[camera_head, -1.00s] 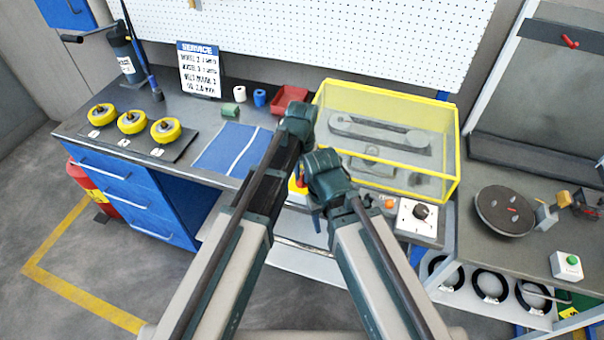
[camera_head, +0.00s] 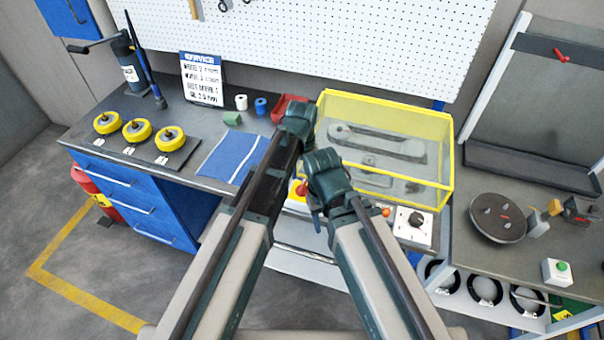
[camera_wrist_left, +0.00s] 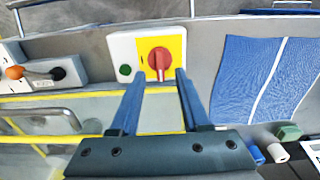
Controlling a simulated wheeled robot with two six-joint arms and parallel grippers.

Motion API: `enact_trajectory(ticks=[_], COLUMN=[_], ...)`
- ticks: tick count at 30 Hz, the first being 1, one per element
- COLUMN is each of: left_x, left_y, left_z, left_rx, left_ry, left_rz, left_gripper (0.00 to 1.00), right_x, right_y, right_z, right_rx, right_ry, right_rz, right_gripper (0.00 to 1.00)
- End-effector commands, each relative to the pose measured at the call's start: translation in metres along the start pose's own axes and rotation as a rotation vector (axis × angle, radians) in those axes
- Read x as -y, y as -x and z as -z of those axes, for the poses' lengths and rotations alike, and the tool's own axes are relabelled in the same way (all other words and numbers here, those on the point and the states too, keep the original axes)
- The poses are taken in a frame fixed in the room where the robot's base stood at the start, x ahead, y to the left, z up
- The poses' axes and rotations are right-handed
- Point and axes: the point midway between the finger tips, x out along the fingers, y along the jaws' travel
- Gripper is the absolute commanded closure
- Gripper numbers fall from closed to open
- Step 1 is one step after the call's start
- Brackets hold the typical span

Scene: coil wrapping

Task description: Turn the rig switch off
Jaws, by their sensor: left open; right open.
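The rig switch (camera_wrist_left: 160,59) is a red rotary knob on a yellow plate, set in a white box beside a small green button. Its grip looks upright in the left wrist view. My left gripper (camera_wrist_left: 154,76) is open, its two blue fingers reaching towards the switch with the knob beyond and between the tips. I cannot tell whether they touch it. In the head view the switch (camera_head: 299,190) is partly covered by my arms. The left wrist (camera_head: 297,120) is behind it and its fingertips are hidden. My right gripper (camera_head: 317,212) is open, low and close by, mostly hidden.
A yellow-framed clear cover (camera_head: 385,150) with a belt inside stands right of my grippers. A box with a black dial (camera_head: 415,220) sits at the front edge. A blue cloth (camera_head: 233,152) lies left. A red bin (camera_head: 287,107) stands behind.

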Motion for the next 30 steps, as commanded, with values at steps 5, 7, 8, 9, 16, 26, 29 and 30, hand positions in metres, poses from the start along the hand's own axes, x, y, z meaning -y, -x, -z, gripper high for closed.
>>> enact_trajectory(ticks=[5, 7, 8, 9, 16, 26, 29, 30], left_x=[0.0, 0.0, 0.0, 0.0, 0.0, 0.0, 0.0, 0.0], left_y=[0.037, 0.047, 0.052, 0.058, 0.087, 0.093, 0.093, 0.092], left_z=[0.0, 0.0, 0.0, 0.0, 0.0, 0.0, 0.0, 0.0], left_rx=[0.0, 0.0, 0.0, 0.0, 0.0, 0.0, 0.0, 0.0], left_ry=[0.0, 0.0, 0.0, 0.0, 0.0, 0.001, 0.0, 0.0], left_rz=[0.0, 0.0, 0.0, 0.0, 0.0, 0.0, 0.0, 0.0], left_gripper=[0.54, 0.54, 0.54, 0.54, 0.54, 0.54, 0.54, 0.54], right_x=[-0.003, -0.004, -0.005, -0.005, -0.008, -0.008, -0.008, -0.008], right_y=[0.036, 0.047, 0.051, 0.058, 0.087, 0.092, 0.092, 0.092], right_z=[-0.002, -0.003, -0.003, -0.003, -0.005, -0.006, -0.006, -0.006], right_rx=[0.0, 0.0, 0.0, 0.0, 0.001, 0.001, 0.001, 0.001], right_ry=[-0.004, -0.007, -0.008, -0.009, -0.013, -0.013, -0.013, -0.013], right_rz=[0.001, 0.001, 0.002, 0.002, 0.003, 0.003, 0.003, 0.003], right_gripper=[0.5, 0.5, 0.5, 0.5, 0.5, 0.5, 0.5, 0.5])
